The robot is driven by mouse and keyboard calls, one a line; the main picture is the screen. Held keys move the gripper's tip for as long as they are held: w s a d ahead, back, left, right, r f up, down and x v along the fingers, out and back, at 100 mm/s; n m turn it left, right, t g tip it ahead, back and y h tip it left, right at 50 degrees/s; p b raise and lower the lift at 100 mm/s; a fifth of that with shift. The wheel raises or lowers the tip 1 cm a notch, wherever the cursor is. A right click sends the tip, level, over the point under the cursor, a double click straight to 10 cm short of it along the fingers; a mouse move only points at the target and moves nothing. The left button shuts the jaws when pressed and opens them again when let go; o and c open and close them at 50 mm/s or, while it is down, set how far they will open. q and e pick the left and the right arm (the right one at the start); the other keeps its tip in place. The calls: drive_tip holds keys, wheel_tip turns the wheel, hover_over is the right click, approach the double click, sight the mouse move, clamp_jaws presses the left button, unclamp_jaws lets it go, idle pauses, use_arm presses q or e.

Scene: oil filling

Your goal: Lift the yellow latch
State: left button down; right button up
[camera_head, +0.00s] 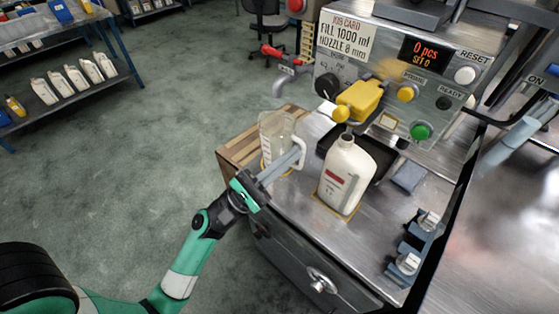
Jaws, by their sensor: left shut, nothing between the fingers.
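My left gripper (296,155) is shut and empty. It is in front of the clear measuring jug (277,128) in the picture and hides part of it. I cannot tell whether the fingers touch the jug. The gripper is below and left of the latch, apart from it. My right gripper is not in view.
A white bottle (345,175) stands upright on the metal bench (300,205), below the latch. A red-handled tap (280,60) is left of the machine. Grey fixtures (413,250) sit at the bench's front right. Shelves with several white bottles (76,77) stand far left.

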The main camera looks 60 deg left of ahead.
use_arm(q)
drive_tip(key=p, duration=0.3)
approach(357, 102)
drive_tip(key=w, duration=0.1)
drive_tip(key=shift+w+r+p, duration=0.35)
drive_tip(key=shift+r, duration=0.35)
